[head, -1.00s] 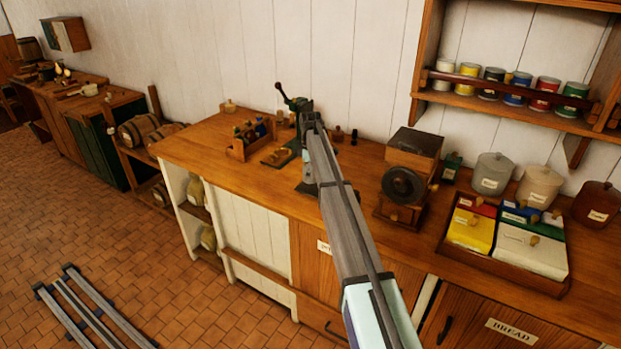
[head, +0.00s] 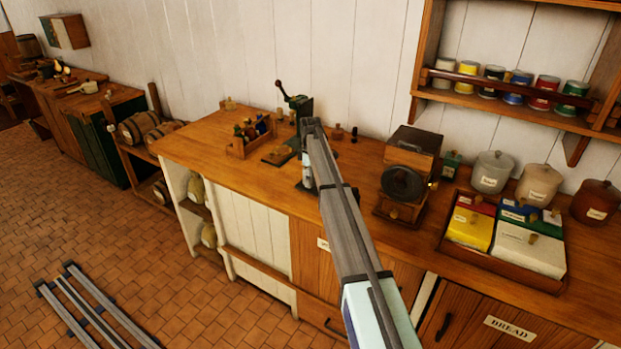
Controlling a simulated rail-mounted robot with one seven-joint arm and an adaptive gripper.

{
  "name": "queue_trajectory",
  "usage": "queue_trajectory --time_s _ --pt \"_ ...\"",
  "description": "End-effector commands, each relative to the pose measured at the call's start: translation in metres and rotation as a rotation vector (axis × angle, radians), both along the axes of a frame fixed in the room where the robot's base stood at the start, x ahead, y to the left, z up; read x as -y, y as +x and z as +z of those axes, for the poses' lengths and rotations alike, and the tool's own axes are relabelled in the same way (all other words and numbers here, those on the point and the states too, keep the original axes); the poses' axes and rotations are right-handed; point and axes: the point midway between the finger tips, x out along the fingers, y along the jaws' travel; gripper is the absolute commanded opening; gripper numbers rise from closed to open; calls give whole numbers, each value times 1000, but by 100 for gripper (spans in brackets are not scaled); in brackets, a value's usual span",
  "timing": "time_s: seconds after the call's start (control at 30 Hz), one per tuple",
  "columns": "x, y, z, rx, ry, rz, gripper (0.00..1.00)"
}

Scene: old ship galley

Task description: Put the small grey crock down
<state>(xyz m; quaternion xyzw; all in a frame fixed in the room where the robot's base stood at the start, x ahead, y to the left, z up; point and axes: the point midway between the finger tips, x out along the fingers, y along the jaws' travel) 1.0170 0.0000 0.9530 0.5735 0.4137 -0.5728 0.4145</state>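My arm reaches over the wooden counter (head: 240,178), and its end bends down behind the forearm. My gripper (head: 306,186) shows only as a small dark shape low at the end of the arm, near the counter's front edge. Its fingers are too small and too covered to read, and I cannot see whether anything is between them. A grey lidded crock (head: 491,174) with a pale label stands upright at the back right of the counter, well apart from my gripper. I cannot tell whether it is the small grey crock of the task.
A box-shaped mill (head: 408,175) stands right of my arm. A tray (head: 500,273) of coloured boxes, a beige crock (head: 539,186) and a brown crock (head: 596,203) are further right. A bottle rack (head: 236,149) and a green cranked device (head: 298,106) are left and behind.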

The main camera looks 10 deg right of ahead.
Motion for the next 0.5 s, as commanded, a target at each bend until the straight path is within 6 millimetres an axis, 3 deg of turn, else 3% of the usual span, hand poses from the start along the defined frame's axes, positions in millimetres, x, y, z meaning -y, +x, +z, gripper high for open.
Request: queue_trajectory --time_s 0.17,0.5 --pt "0 1 11 2 0 0 88" --pt "0 1 72 3 0 0 88"
